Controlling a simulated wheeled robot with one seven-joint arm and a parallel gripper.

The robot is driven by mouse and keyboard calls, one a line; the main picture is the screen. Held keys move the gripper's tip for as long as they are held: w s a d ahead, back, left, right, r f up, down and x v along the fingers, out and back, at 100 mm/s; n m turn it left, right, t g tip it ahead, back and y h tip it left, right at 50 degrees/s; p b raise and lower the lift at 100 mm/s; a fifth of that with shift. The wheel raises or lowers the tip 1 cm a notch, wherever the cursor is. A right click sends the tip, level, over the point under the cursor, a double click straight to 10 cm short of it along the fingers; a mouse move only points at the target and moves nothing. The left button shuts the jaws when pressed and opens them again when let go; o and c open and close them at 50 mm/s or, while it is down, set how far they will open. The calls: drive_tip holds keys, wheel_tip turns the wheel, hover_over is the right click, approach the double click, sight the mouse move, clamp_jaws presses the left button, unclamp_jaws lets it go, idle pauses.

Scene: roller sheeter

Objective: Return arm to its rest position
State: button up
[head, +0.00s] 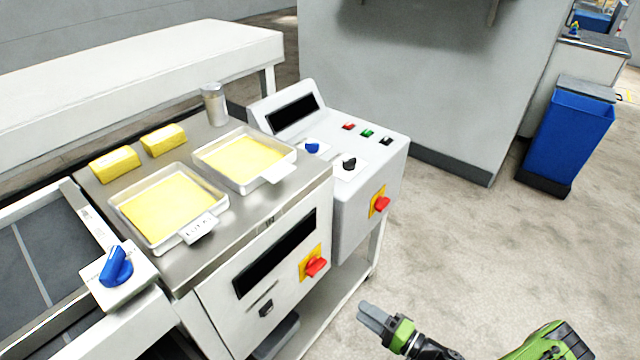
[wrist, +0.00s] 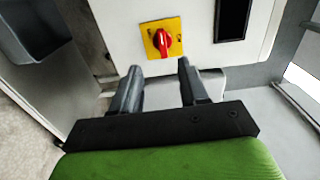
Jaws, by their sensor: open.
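My gripper (head: 376,318) is at the bottom of the head view, in front of the machine's right end and above the floor. In the wrist view my gripper (wrist: 158,82) shows two dark fingers standing apart with nothing between them. Beyond the fingertips is a white panel with a red rotary switch on a yellow plate (wrist: 162,40). The fingers appear apart from the panel. The arm's green link shows at the lower right of the head view.
The roller sheeter's steel top (head: 255,205) carries two trays with yellow sheets (head: 170,208) (head: 243,160), two yellow blocks (head: 115,165) and a shaker (head: 214,104). A control box (head: 350,150) stands at its right. A blue bin (head: 566,138) stands far right. Open floor (head: 480,240) lies between.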

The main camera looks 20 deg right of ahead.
drive_tip(key=s+a+r+n+g+h+p, duration=0.1)
drive_tip(key=a+r+n+g+h+p, duration=0.15)
drive_tip(key=r+n+g, duration=0.65)
drive_tip(key=s+a+r+n+g+h+p, duration=0.25)
drive_tip(key=r+g+p, duration=0.2)
drive_tip(key=r, duration=0.95)
drive_tip(key=s+a+r+t+h+p, duration=0.1)
drive_tip(key=s+r+t+h+p, duration=0.1)
drive_tip(key=s+r, duration=0.3)
drive_tip(key=s+a+r+t+h+p, duration=0.1)
drive_tip(key=s+r, duration=0.4)
drive_tip(key=r, duration=0.9)
drive_tip(key=m+t+h+p, duration=0.1)
drive_tip(key=h, duration=0.1)
drive_tip(key=shift+a+r+h, duration=0.15)
drive_tip(key=shift+r+h, duration=0.1)
drive_tip(key=shift+h, duration=0.05)
drive_tip(key=shift+t, duration=0.25)
